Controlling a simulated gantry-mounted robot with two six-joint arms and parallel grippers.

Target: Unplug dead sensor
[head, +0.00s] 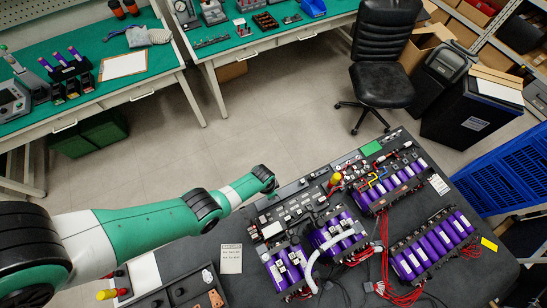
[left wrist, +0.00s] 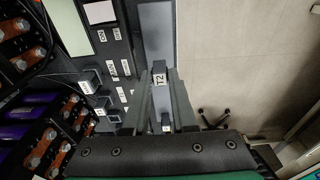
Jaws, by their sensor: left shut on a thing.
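My left arm reaches in from the left in the head view, and its gripper (head: 272,188) is at the far edge of the dark workbench, beside a strip of small labelled parts. In the left wrist view the two fingers (left wrist: 160,88) are shut on a small dark block labelled T2 (left wrist: 158,78), at the bench edge. I cannot tell whether the block is still seated in a socket. Other small labelled dark blocks (left wrist: 113,68) sit to the left of it. My right gripper is not in view.
Purple-celled battery packs (head: 433,245) with red wires stand on the dark bench (head: 235,235). A white curved tube (head: 312,262) arches over one pack. Beyond the bench edge is open floor (head: 260,125).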

